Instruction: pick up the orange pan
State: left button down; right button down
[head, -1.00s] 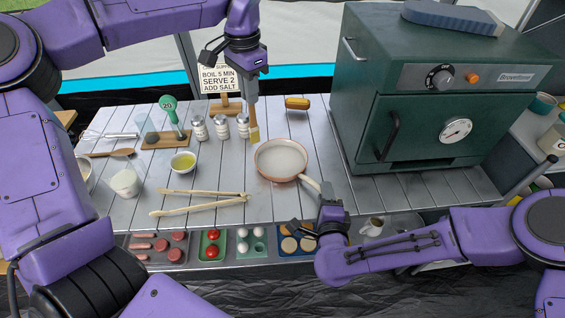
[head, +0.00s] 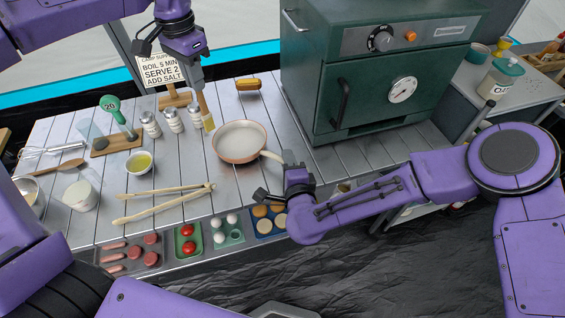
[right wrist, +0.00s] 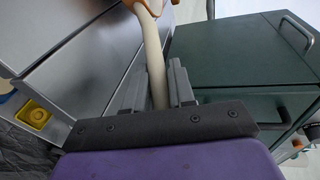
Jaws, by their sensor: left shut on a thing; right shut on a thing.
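The orange pan (head: 240,142), with a pale inside and a cream handle, is at the middle of the grey slatted table in the head view. My right gripper (head: 290,170) is shut on its handle from the right front. The right wrist view shows the cream handle (right wrist: 152,50) running between the two fingers (right wrist: 157,88), with a bit of orange rim at the top. Whether the pan touches the table is hard to tell. My left gripper (head: 200,87) is shut on an upright brush (head: 206,112) with a wooden handle, just behind and left of the pan.
A green oven (head: 390,80) stands close to the right of the pan. Wooden tongs (head: 160,200), a yellow-filled bowl (head: 140,163) and several shakers (head: 172,121) are to the left. Food trays (head: 187,240) line the front below the table.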

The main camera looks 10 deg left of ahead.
jog(key=shift+a+r, duration=0.15)
jog(key=shift+r, duration=0.65)
pick_arm(q)
jog(key=shift+s+a, duration=0.1)
pick_arm(e)
jog(key=s+a, duration=0.3)
jog(key=a, duration=0.1)
jog(key=s+a, duration=0.3)
jog(key=a, duration=0.2)
jog(key=s+a, duration=0.3)
jog(key=a, duration=0.2)
jog(key=shift+a+f, duration=0.2)
jog(key=shift+s+a, duration=0.15)
jog(key=shift+a, duration=0.15)
jog(key=shift+r, duration=0.1)
jog(key=shift+f, duration=0.2)
jog(key=shift+f, duration=0.8)
